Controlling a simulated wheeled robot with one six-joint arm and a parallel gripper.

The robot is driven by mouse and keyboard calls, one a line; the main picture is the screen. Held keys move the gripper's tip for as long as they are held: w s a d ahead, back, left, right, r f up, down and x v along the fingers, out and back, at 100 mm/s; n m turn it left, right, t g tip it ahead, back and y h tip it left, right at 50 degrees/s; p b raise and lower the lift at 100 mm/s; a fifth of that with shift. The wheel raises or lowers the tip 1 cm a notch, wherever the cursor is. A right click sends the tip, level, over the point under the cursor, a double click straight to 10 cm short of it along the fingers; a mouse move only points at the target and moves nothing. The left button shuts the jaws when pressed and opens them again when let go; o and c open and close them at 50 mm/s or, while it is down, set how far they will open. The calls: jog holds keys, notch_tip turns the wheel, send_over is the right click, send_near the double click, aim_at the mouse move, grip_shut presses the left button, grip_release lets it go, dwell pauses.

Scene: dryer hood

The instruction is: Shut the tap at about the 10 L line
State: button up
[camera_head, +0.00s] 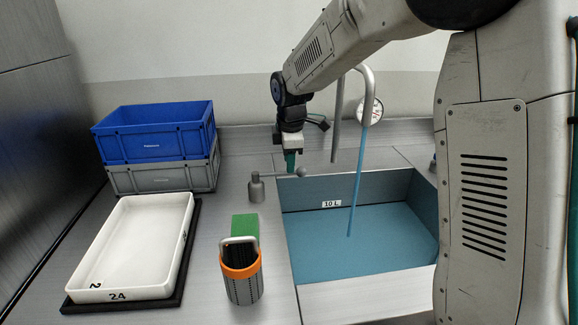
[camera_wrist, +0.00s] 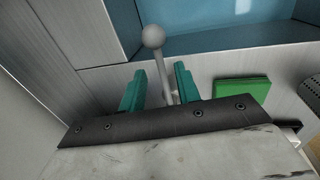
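The tap's lever is a grey rod with a ball knob (camera_head: 301,171) on a short metal post (camera_head: 256,188) at the left of the sink. My gripper (camera_head: 290,168) has teal fingers and is over the lever in the head view. In the wrist view the gripper (camera_wrist: 158,72) is open, with the rod and its ball knob (camera_wrist: 153,36) between and beyond the fingers. Gaps show beside the rod. A blue stream (camera_head: 357,180) runs from the curved spout (camera_head: 360,72) into the sink. The water (camera_head: 350,245) stands slightly below the 10 L label (camera_head: 331,203).
A green block (camera_head: 245,226) and a perforated basket with an orange band (camera_head: 241,272) stand left of the sink. A white tray (camera_head: 130,245) lies further left. Blue (camera_head: 155,132) and grey (camera_head: 165,178) crates are stacked behind it. A round gauge (camera_head: 372,110) is behind the spout.

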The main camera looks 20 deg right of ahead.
aim_at(281, 173)
jog(key=shift+w+f, duration=0.25)
jog(key=shift+f, duration=1)
grip_shut()
